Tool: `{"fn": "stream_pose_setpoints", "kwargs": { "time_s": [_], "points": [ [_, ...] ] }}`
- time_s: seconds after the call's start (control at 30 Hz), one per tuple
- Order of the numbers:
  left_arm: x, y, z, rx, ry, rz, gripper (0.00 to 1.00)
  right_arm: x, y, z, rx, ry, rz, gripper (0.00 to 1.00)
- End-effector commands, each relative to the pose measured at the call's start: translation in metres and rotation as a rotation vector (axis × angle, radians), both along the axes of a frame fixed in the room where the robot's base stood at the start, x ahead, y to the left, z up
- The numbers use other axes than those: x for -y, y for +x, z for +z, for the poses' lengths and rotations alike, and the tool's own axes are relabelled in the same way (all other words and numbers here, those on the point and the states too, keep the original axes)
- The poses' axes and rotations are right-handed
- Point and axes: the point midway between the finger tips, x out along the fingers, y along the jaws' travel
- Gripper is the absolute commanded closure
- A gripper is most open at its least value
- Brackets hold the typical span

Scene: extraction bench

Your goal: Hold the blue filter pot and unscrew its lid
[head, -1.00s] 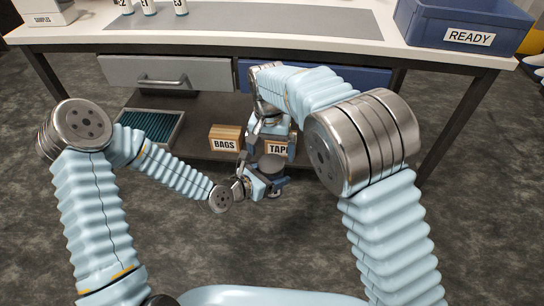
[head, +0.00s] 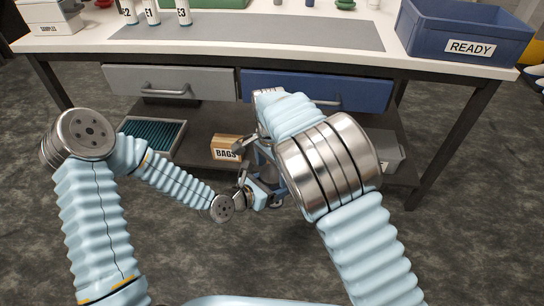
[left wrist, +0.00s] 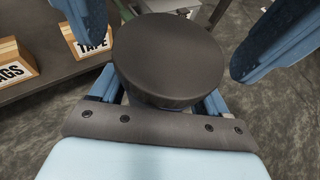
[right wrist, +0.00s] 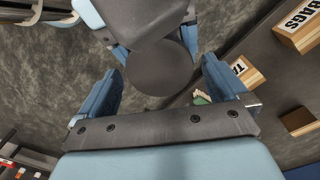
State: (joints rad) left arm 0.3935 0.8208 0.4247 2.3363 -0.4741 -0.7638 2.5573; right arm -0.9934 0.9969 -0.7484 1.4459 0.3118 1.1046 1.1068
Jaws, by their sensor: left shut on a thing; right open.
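The pot's lid is a round dark grey disc, seen from above in the left wrist view (left wrist: 168,58) and in the right wrist view (right wrist: 160,66). My left gripper (head: 258,194) is shut on the pot below the lid. The pot's blue body is almost wholly hidden by the lid and the fingers. My right gripper (right wrist: 160,78) is open, its blue fingers spread on either side of the lid with gaps to it. In the head view my right arm covers much of the pot.
The bench stands ahead, with a grey drawer (head: 170,82), a blue drawer (head: 330,90) and a blue READY bin (head: 462,32). On the lower shelf are a BAGS box (head: 226,148), a TAPE box (left wrist: 88,36) and a teal-lined tray (head: 150,137).

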Motion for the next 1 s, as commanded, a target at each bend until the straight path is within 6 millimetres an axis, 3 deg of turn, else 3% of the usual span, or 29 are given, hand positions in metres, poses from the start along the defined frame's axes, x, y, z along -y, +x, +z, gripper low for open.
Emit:
{"fn": "stream_pose_setpoints", "kwargs": {
  "time_s": [0.13,0.4,0.8,1.0],
  "points": [
    [0.0001,0.0001,0.0004,0.001,-0.001,0.000,1.00,0.0005,-0.0007,-0.0116,-0.001,-0.001,0.001,0.00],
    [0.0001,0.0001,0.0004,0.001,-0.001,0.000,1.00,0.0006,-0.0005,-0.0136,0.001,0.001,0.001,0.00],
    [0.0002,0.0000,0.0004,0.001,0.000,0.000,1.00,0.0005,-0.0004,-0.0133,0.001,0.001,0.002,0.58],
    [0.0004,-0.0001,0.0004,0.001,0.000,-0.001,1.00,0.0009,-0.0002,-0.0130,-0.009,0.012,0.224,0.58]
  ]
}}
